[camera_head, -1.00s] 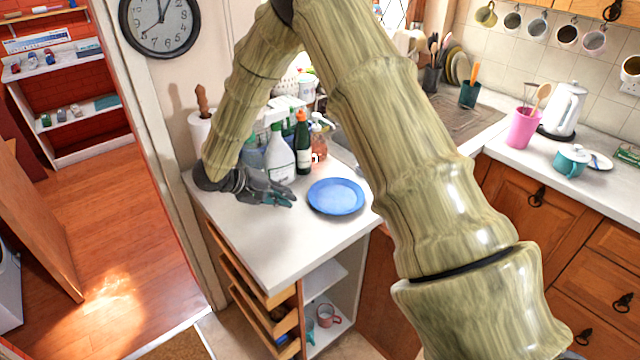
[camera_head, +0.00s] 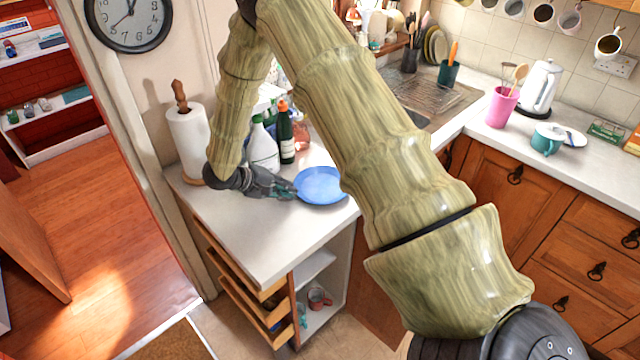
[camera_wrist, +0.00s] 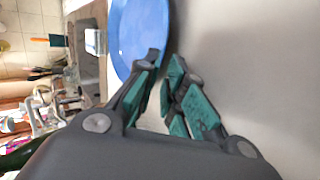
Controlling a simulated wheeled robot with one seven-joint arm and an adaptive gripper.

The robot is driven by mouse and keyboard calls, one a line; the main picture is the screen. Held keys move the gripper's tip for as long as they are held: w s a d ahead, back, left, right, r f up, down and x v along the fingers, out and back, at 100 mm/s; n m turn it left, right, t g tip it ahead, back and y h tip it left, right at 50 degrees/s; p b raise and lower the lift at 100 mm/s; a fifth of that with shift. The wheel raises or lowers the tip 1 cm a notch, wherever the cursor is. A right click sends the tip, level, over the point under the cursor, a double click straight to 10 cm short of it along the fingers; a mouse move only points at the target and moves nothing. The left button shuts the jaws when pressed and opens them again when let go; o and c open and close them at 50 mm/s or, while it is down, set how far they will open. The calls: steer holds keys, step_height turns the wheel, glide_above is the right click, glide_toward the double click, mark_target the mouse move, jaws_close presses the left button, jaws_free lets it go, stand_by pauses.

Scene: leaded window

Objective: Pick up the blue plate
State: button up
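The blue plate (camera_head: 319,186) lies at the right side of the white counter in the head view, partly behind my arm. It also fills the upper middle of the wrist view (camera_wrist: 137,30). My gripper (camera_head: 290,190) is at the plate's left edge, low over the counter. In the wrist view, my gripper's fingertips (camera_wrist: 164,64) are close together, one on each side of the plate's rim, and look shut on it. The exact contact is hard to see. I cannot tell whether the plate is off the counter.
A white spray bottle (camera_head: 263,150) and a dark green bottle (camera_head: 285,135) stand behind the plate. A paper towel roll (camera_head: 188,140) stands behind my gripper at left. The counter front (camera_head: 260,235) is clear.

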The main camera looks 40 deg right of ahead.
mark_target(295, 198)
steer(key=shift+s+d+f+p, duration=0.15)
steer(key=shift+d+f+p, duration=0.05)
steer(key=shift+d, duration=0.25)
steer(key=shift+s+d+f+p, duration=0.15)
steer(key=shift+d+p, duration=0.05)
steer(key=shift+d, duration=0.25)
steer(key=shift+s+d, duration=0.2)
steer(key=shift+s, duration=0.1)
steer(key=shift+s+d, duration=0.1)
steer(key=shift+s, duration=0.2)
steer(key=shift+w+f, duration=0.35)
steer(key=shift+w, duration=0.05)
steer(key=shift+c, duration=0.9)
steer(key=shift+s, duration=0.25)
jaws_close()
steer(key=shift+w+r, duration=0.1)
steer(key=shift+r, duration=0.1)
